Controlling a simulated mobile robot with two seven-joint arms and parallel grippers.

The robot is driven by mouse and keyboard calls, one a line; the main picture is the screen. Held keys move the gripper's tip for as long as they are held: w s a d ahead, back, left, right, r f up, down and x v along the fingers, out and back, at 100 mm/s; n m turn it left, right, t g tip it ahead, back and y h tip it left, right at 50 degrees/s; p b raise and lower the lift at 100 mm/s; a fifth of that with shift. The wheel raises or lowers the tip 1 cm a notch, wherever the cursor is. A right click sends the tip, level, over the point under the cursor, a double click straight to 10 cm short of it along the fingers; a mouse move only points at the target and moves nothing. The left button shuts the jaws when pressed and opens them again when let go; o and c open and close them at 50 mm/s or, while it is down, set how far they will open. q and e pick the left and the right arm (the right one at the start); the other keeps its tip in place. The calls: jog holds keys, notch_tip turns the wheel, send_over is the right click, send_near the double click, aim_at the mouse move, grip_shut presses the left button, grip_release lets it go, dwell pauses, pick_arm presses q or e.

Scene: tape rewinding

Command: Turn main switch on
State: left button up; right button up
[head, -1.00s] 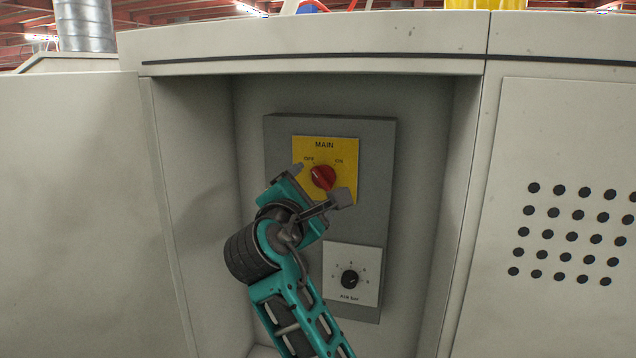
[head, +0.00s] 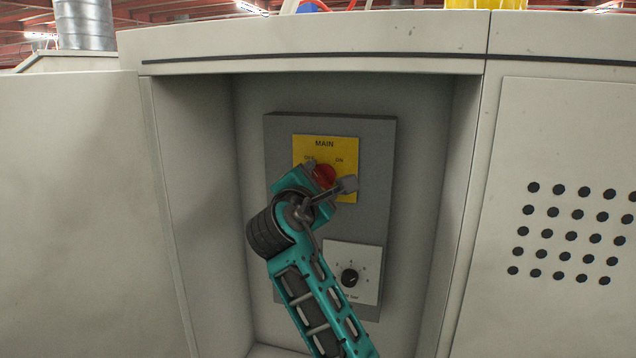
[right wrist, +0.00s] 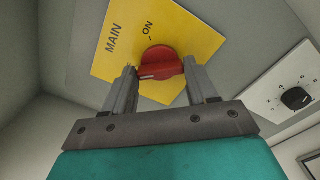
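The main switch is a red rotary knob (head: 324,176) on a yellow plate (head: 346,150) marked MAIN, with OFF at left and ON at right. My right gripper (head: 330,178) is at the knob, its fingers apart. In the right wrist view, the red knob (right wrist: 160,62) sits between the two fingertips of the right gripper (right wrist: 160,75), very close to both; I cannot tell if they touch it. A pale mark on the knob is on the side away from the ON label. The OFF label is hidden in that view. My left gripper is not in view.
The plate is on a grey panel (head: 375,150) inside a cabinet recess with side walls. Below it is a white plate with a black dial (head: 349,278), close to my right arm. A perforated cabinet door (head: 560,130) is at right.

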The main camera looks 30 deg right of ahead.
jog(key=c, duration=0.5)
jog(key=shift+m, duration=0.3)
jog(key=m, duration=0.2)
jog(key=shift+m+p, duration=0.3)
jog(key=shift+p, duration=0.05)
jog(key=m, duration=0.3)
jog(key=shift+f+m, duration=0.15)
jog(key=shift+m, duration=0.15)
jog(key=m+b, duration=0.1)
jog(key=m, duration=0.3)
jog(key=m+b, duration=0.2)
jog(key=m, duration=0.3)
jog(key=o, duration=1.1)
